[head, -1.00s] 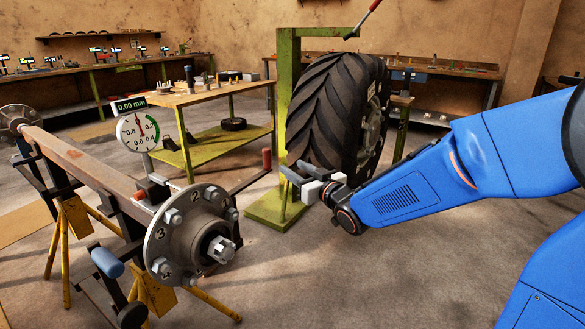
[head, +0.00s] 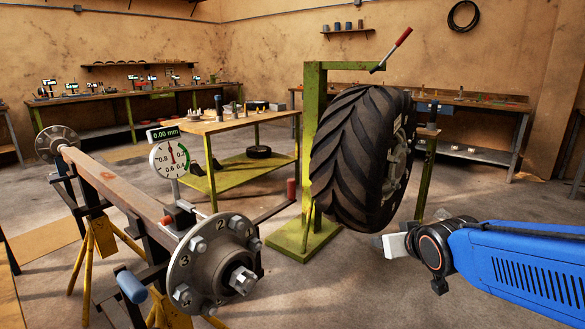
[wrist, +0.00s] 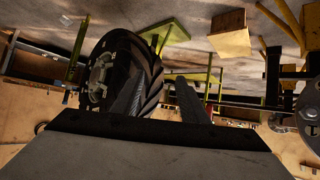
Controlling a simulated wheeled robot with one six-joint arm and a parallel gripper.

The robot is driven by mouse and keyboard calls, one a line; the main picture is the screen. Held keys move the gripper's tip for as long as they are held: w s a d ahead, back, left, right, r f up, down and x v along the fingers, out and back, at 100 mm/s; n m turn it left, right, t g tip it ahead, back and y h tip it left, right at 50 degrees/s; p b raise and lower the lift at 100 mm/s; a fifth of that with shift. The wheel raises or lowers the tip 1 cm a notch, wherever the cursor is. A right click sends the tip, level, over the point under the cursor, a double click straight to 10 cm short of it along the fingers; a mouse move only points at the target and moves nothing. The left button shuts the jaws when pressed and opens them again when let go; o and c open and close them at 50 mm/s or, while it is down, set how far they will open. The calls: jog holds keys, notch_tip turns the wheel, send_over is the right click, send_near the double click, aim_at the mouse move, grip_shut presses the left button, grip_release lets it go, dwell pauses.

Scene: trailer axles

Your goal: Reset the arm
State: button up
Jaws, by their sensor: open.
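My gripper (head: 388,244) is open and empty at the lower right of the head view, just right of and below the tire. Its fingers are seen nearly end-on there, and they also show as dark bars in the wrist view (wrist: 165,105). The large black tire (head: 358,160) hangs upright at a green stand (head: 314,120). The tire also shows upper left in the wrist view (wrist: 130,70). The axle (head: 120,190) rests on yellow stands at the left, with a studded hub (head: 205,262) at its near end.
A dial gauge (head: 170,160) reading 0.00 mm stands by the hub. A wooden-topped cart (head: 225,122) is behind it. Workbenches (head: 110,97) line the back walls. The floor (head: 330,290) between hub and gripper is clear.

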jog(key=s+d+f+g, duration=0.1)
jog(key=s+g, duration=0.1)
jog(key=s, duration=0.6)
jog(key=s+d+f+m+g, duration=0.1)
jog(key=s+d+f+g, duration=0.1)
jog(key=s, duration=0.6)
jog(key=s+d+f+g+h, duration=0.1)
jog(key=s+f+g, duration=0.1)
jog(key=s, duration=0.6)
jog(key=shift+d+m, duration=0.25)
jog(key=shift+m, duration=0.15)
